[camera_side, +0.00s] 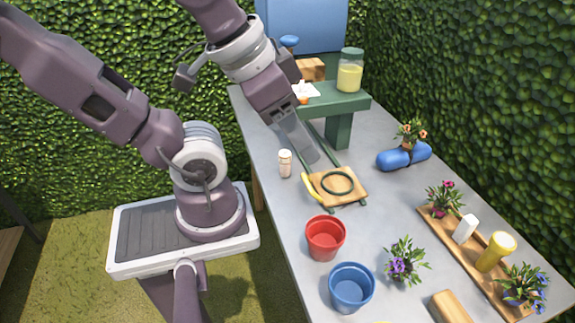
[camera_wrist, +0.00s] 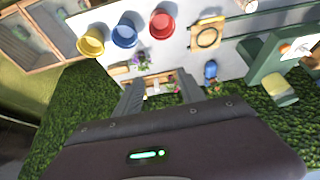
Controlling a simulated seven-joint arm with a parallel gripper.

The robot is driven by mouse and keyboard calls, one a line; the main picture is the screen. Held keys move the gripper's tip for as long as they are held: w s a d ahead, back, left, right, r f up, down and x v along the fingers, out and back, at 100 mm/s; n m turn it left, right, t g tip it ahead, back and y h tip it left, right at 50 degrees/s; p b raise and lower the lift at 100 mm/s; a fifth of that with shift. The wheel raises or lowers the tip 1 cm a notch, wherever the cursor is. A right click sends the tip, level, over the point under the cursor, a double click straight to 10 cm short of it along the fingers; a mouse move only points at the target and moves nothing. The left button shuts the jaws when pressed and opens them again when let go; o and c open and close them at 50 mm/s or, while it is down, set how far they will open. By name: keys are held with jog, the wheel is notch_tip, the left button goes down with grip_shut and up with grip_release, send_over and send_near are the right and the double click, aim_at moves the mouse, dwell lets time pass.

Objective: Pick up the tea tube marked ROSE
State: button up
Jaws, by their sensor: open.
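No ROSE marking is readable in either view. A small pale pink and white tube (camera_side: 285,163) stands upright on the grey table, left of a wooden board. A white tube (camera_side: 465,228) and a yellow tube (camera_side: 495,250) stand on a long wooden plank (camera_side: 478,262) at the right. I cannot tell which tube is marked ROSE. My gripper (camera_side: 313,154) is above the table, near the wooden board and right of the pink and white tube, apart from all tubes. In the wrist view my gripper (camera_wrist: 160,90) is open and empty, its fingers spread.
Red (camera_side: 325,238) and blue (camera_side: 351,287) pots stand at the front. The wooden board (camera_side: 322,195) carries a dark ring. Flowers (camera_side: 403,258) and a blue roll (camera_side: 404,157) are to the right. A green stand (camera_side: 340,100) with a jar (camera_side: 349,72) is behind.

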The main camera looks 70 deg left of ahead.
dwell(0.3)
jog(key=shift+o, duration=1.4)
